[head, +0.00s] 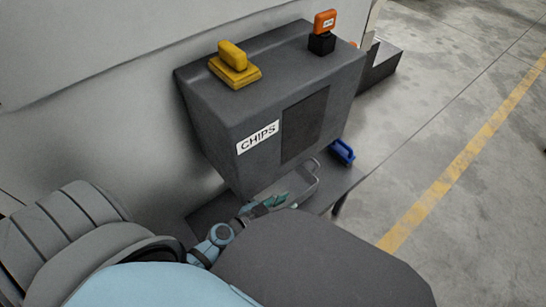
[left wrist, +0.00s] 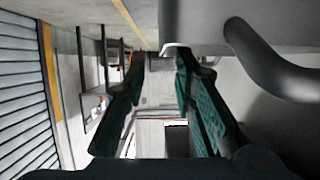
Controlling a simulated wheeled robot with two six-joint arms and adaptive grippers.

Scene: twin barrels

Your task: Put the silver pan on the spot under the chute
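The silver pan (head: 285,186) shows partly below the front of the dark chute box (head: 232,158) labelled CHIPS, with a curved handle (head: 315,178) on its right side. My left gripper (head: 270,202) is at the pan's near side, its teal fingers partly hidden by my own body. In the left wrist view, the fingers (left wrist: 160,58) are apart with a clear gap between them. A grey surface that looks like the pan (left wrist: 235,12) is above the right finger, with a thick curved handle (left wrist: 275,75). I cannot tell whether they touch. The spot is hidden. My right gripper is not in view.
A yellow block-like thing (head: 235,67) and an orange and black one (head: 322,38) sit on top of the chute box. A blue item (head: 342,151) lies on the dark table (head: 345,182) right of it. Open floor lies to the right.

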